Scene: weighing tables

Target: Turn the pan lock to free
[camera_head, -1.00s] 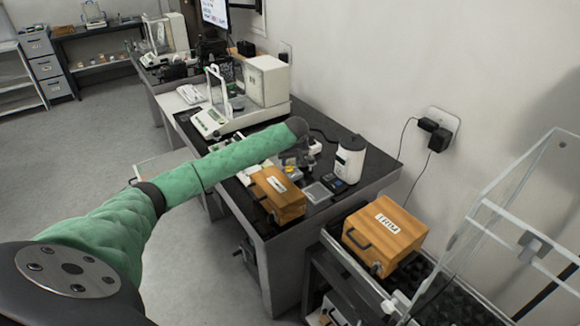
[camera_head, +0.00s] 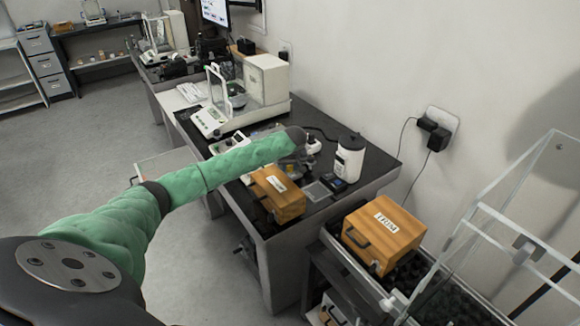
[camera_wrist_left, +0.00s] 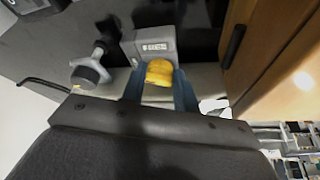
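The pan lock appears as a yellow knob (camera_wrist_left: 159,73) on a grey block with a label (camera_wrist_left: 152,46) in the left wrist view. My left gripper (camera_wrist_left: 160,85) has one finger on each side of the knob. I see no clear gap, but whether the fingers press on it is unclear. In the head view, my left arm reaches over the near table, and its dark end (camera_head: 297,140) hides most of the gripper and lock. My right gripper is not in view.
An orange case (camera_head: 277,195) stands close beside the work spot. A white canister (camera_head: 348,160) stands to the right. A glass-shielded balance (camera_head: 215,112) is further back. Another orange case (camera_head: 382,232) sits on the nearer cart, beside a clear-walled frame (camera_head: 497,215).

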